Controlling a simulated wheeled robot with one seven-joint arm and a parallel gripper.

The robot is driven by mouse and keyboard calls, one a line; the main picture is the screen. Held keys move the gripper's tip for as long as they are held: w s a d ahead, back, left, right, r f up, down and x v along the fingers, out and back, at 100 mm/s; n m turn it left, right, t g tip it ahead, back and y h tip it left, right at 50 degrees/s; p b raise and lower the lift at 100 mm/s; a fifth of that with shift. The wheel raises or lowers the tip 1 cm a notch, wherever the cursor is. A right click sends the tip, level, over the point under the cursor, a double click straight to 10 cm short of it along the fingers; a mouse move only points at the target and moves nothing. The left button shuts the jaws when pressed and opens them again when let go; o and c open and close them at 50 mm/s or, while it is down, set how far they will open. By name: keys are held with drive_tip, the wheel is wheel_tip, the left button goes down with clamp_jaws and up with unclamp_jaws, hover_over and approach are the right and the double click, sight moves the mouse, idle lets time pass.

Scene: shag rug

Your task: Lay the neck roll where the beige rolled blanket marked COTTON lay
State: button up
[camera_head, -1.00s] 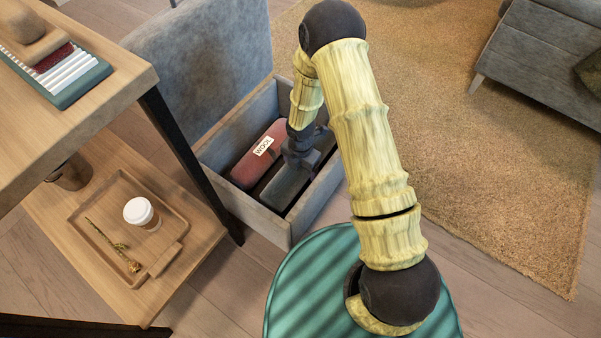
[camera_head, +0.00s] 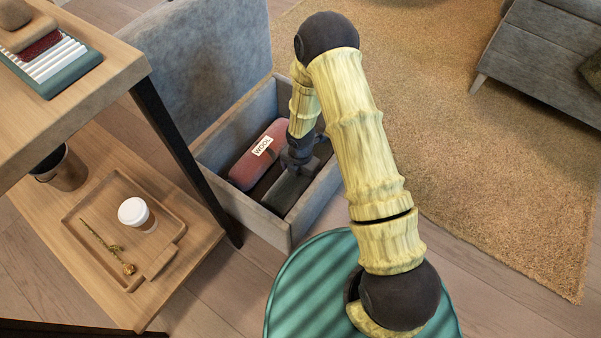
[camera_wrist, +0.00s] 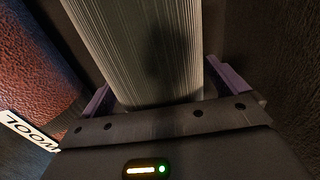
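A grey ribbed roll, apparently the neck roll (camera_head: 286,191), is low inside the open grey storage box, right of the red roll labelled WOOL. In the wrist view the neck roll (camera_wrist: 140,45) runs away from my gripper (camera_wrist: 160,78), with one purple finger against each side; the gripper looks shut on it. In the head view my gripper (camera_head: 297,162) reaches down into the box, partly hidden by my arm. I cannot tell whether the neck roll touches the box floor. No beige blanket marked COTTON is in view.
The red WOOL roll (camera_head: 259,154) lies close on the left in the box (camera_head: 269,224). The raised grey lid (camera_head: 212,65) stands behind. A wooden shelf unit (camera_head: 108,246) with a tray and cup is at left. The rug (camera_head: 480,170) is clear.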

drive_tip(key=shift+r, duration=0.1)
wheel_tip(320, 180, up, 12)
drive_tip(key=p, duration=0.7)
drive_tip(key=shift+r, duration=0.1)
idle(1.2)
